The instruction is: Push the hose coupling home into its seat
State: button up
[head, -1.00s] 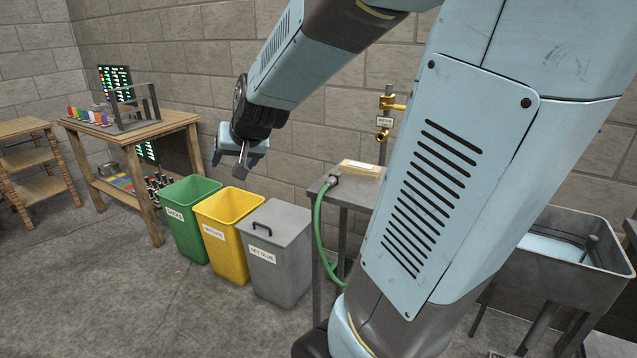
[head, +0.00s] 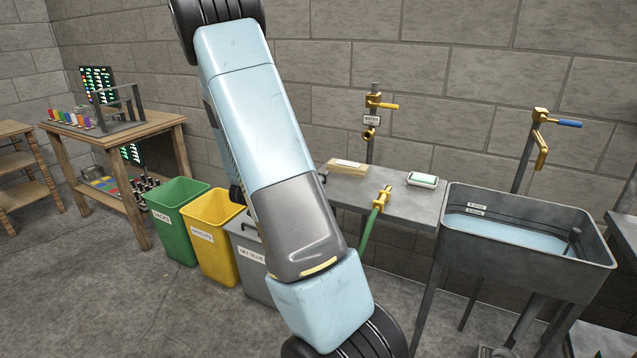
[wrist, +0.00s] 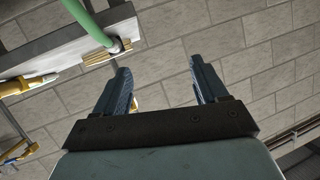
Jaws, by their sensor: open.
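A green hose (head: 368,232) runs up to a brass fitting (head: 381,197) at the front edge of the grey bench (head: 405,205). In the wrist view, a green hose (wrist: 88,18) ends in a grey coupling (wrist: 115,45) at the bench edge, beside a pale wooden block (wrist: 96,57). I cannot tell whether the coupling is seated. A brass tap outlet (head: 369,134) hangs on the upright pipe behind the bench. My gripper (wrist: 160,66) is open and empty, apart from the coupling; it is out of the head view.
A steel sink (head: 520,262) stands right of the bench, with a blue-handled tap (head: 541,140) behind it. A green bin (head: 176,222), a yellow bin (head: 215,240) and a grey bin (head: 250,262) stand left. A soap-like block (head: 424,180) lies on the bench.

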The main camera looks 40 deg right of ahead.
jog(key=s+d+f+m+g+h, duration=0.1)
jog(key=s+d+f+g+h, duration=0.15)
jog(key=d+f+h, duration=0.3)
jog(key=shift+t, duration=0.25)
jog(key=x, duration=0.6)
jog(key=s+x, duration=0.1)
jog(key=x, duration=0.2)
jog(key=shift+d+r, duration=0.15)
jog(key=shift+d, duration=0.05)
jog(key=shift+s+f+x, duration=0.15)
jog(key=shift+f+x, duration=0.05)
jog(key=shift+x, duration=1.1)
jog(key=shift+s+f+x, duration=0.1)
jog(key=shift+f+x, duration=0.1)
jog(key=shift+x, duration=1.05)
jog(key=shift+d, duration=0.1)
jog(key=shift+c, duration=0.2)
jog(key=c, duration=1.2)
jog(key=shift+o, duration=0.2)
jog(key=shift+r, duration=0.1)
